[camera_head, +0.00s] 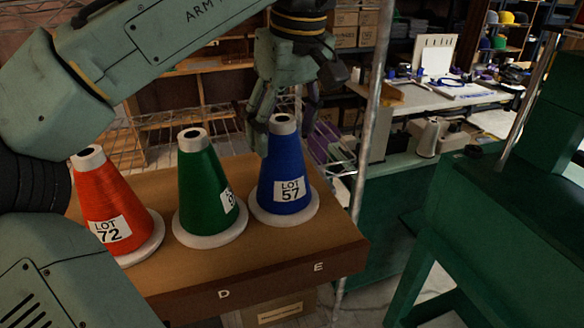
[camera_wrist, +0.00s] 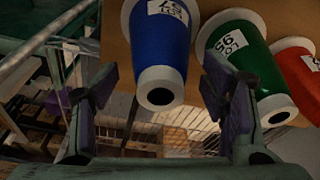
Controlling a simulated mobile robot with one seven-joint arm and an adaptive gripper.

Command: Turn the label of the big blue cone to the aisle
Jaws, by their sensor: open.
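The big blue cone (camera_head: 283,172) stands upright at the right end of the wooden shelf, on a pale round base, with a white label reading LOT 57 (camera_head: 290,189) facing the head camera. In the wrist view the blue cone (camera_wrist: 157,50) shows its pale top, and its label (camera_wrist: 168,12) is at the upper edge. My gripper (camera_head: 285,125) hangs at the blue cone's top, fingers pointing down. In the wrist view my gripper (camera_wrist: 165,95) is open, its two fingers apart on either side of the cone's top. I see no clear contact.
A green cone (camera_head: 203,185), its label turned right, stands close left of the blue one. A red cone (camera_head: 103,208) labelled LOT 72 is further left. The shelf edge (camera_head: 260,275) bears letters D and E. A metal post (camera_head: 371,120) rises to the right.

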